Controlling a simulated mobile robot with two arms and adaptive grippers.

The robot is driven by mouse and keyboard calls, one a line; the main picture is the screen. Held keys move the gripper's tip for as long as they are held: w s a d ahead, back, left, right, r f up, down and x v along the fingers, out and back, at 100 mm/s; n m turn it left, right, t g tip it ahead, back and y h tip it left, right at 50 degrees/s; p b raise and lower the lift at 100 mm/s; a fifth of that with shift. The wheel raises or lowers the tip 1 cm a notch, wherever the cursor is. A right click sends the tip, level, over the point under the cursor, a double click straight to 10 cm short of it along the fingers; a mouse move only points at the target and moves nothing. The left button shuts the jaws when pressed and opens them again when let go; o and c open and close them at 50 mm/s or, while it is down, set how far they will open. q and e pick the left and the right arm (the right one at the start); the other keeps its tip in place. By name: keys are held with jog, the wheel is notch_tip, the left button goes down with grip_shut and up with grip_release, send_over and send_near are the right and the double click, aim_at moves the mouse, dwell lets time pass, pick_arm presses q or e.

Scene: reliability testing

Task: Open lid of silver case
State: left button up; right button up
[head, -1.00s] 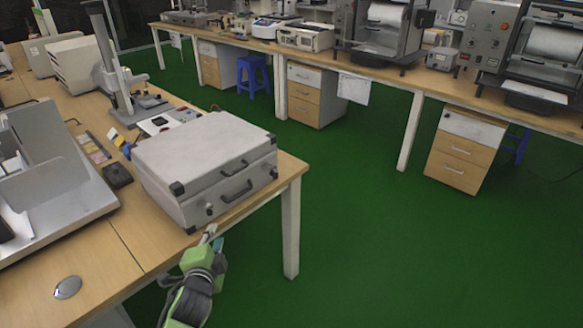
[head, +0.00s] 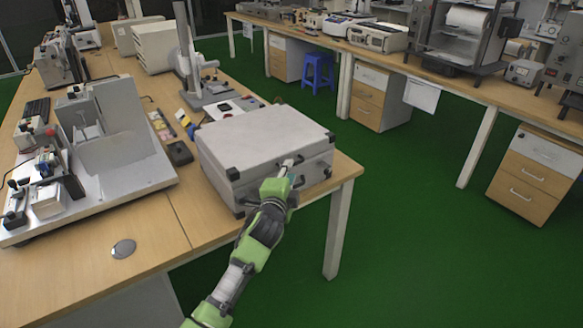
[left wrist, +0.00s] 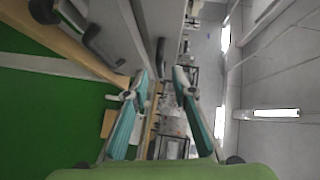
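The silver case (head: 262,142) lies flat with its lid shut near the right corner of the wooden table in the head view. Its black handle and corner fittings show on the front side. My left gripper (head: 288,168) reaches up to this front side, near the handle and the lid's front edge. In the left wrist view its two teal-padded fingers (left wrist: 160,80) are spread apart with nothing clearly held between them. The case (left wrist: 125,22) shows there at the upper left, with a dark handle (left wrist: 98,42) beside the fingers. I cannot tell whether the fingertips touch it.
A grey metal stand (head: 195,70) and a small black box (head: 180,153) are behind and left of the case. A white-grey device (head: 120,150) stands further left. The table's bare front part (head: 160,225) is clear except for a round disc (head: 123,249). Green floor lies to the right.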

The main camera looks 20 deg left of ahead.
pick_arm(q)
jog(key=shift+w+a+f, duration=0.1)
jog(key=shift+w+f, duration=0.05)
jog(key=shift+w, duration=0.75)
jog(key=shift+w+a+f, duration=0.1)
jog(key=shift+w, duration=0.8)
grip_shut()
